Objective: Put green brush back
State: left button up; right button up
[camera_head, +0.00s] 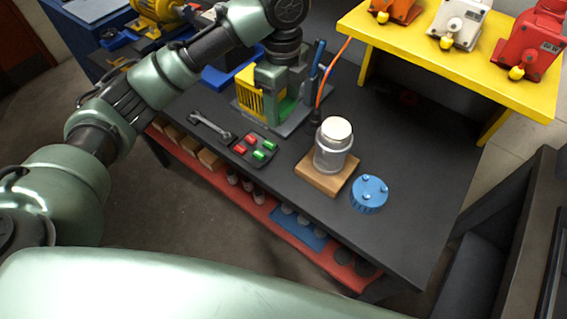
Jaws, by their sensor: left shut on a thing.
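My left gripper (282,83) comes down from above at the yellow ribbed motor (251,98) in a grey stand. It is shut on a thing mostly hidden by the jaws. A green piece (287,106) shows just below the fingers; I cannot tell whether it is the green brush or part of the stand. My right gripper is out of view.
A wrench (210,126) lies left of the tray. To the right are a jar (332,153) on a wooden block (318,182) and a blue knobbed cap (369,194). A blue-handled tool (318,58) stands beside the motor. A yellow shelf (440,62) holds small motors. The dark bench's right side is clear.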

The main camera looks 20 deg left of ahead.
pick_arm(q)
jog(key=shift+f, duration=0.25)
jog(key=p, duration=0.2)
send_over(283, 165)
notch_tip(283, 165, down, 14)
jog(key=shift+f, duration=0.25)
notch_tip(283, 165, down, 4)
jog(key=shift+p, duration=0.5)
jog(key=shift+f, duration=0.5)
jog(key=shift+f, duration=0.15)
jog(key=o, duration=1.3)
